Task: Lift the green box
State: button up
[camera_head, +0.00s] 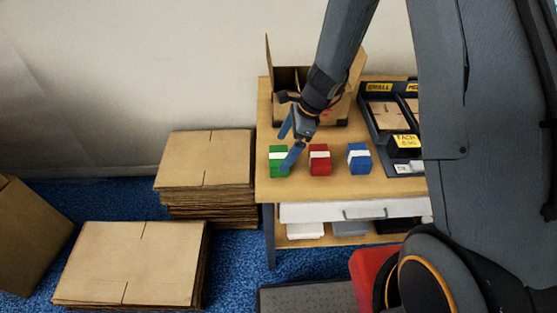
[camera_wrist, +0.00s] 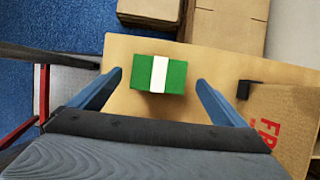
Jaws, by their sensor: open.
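The green box (camera_head: 279,163) with a white band stands on the wooden table near its left edge. It also shows in the wrist view (camera_wrist: 143,76), lying between and beyond the two blue fingers. My gripper (camera_head: 288,147) is open above the table and close to the green box; one finger covers part of the box in the head view. In the wrist view my gripper (camera_wrist: 152,88) has its fingers apart on either side of the box, and I see no contact.
A red box (camera_head: 320,165) and a blue box (camera_head: 360,165) stand to the right of the green one. An open carton (camera_head: 341,107) is behind. A dark tray (camera_head: 376,124) is at right. Flat carton stacks (camera_head: 205,160) stand left of the table (camera_head: 330,185).

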aim_at(279, 156)
jog(key=shift+p+x, duration=0.6)
jog(key=shift+x, duration=1.65)
jog(key=shift+s, duration=0.1)
jog(key=c, duration=1.2)
jog(key=shift+r, duration=0.15)
